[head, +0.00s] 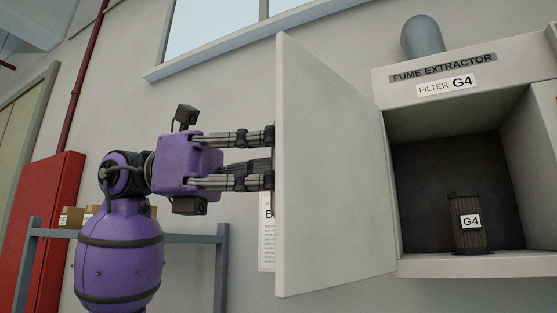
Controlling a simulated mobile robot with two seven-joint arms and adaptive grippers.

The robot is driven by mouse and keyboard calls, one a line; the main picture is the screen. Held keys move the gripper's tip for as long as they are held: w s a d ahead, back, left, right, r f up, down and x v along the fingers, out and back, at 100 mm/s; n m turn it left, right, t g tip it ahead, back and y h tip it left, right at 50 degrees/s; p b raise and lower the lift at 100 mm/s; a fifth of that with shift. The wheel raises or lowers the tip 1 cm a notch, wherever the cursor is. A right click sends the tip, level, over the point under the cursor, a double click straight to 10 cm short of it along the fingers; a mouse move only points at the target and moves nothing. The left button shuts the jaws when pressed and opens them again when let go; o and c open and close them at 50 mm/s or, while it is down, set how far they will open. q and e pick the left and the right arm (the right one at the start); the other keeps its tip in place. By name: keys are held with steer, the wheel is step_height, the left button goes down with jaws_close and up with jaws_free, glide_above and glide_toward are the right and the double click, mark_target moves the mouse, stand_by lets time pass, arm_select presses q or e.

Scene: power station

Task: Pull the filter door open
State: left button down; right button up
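The filter door (330,170) is a pale panel standing wide open on the left side of the fume extractor cabinet (450,267). Its inner face shows; its outer face and any handle there are hidden. My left gripper (268,160) is at the door's left edge, with its fingers pointing right toward the outer face. The fingertips end at or behind the door edge, so I cannot tell whether they hold anything. Inside the cabinet, a dark ribbed filter (468,232) labelled G4 stands upright. My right gripper is not in view.
A blue-grey rack (222,268) with small cardboard boxes (72,217) stands behind my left arm. A red cabinet (50,230) is at the far left. A paper notice (266,235) on the wall is partly covered by the door. The cabinet's front is clear.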

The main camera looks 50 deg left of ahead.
arm_select(q)
steer(key=shift+s, duration=0.1)
steer(key=c, duration=2.3)
jaws_free()
steer(key=shift+o, duration=0.9)
steer(key=shift+s, duration=0.15)
steer(key=v, duration=1.2)
steer(key=shift+r, duration=0.1)
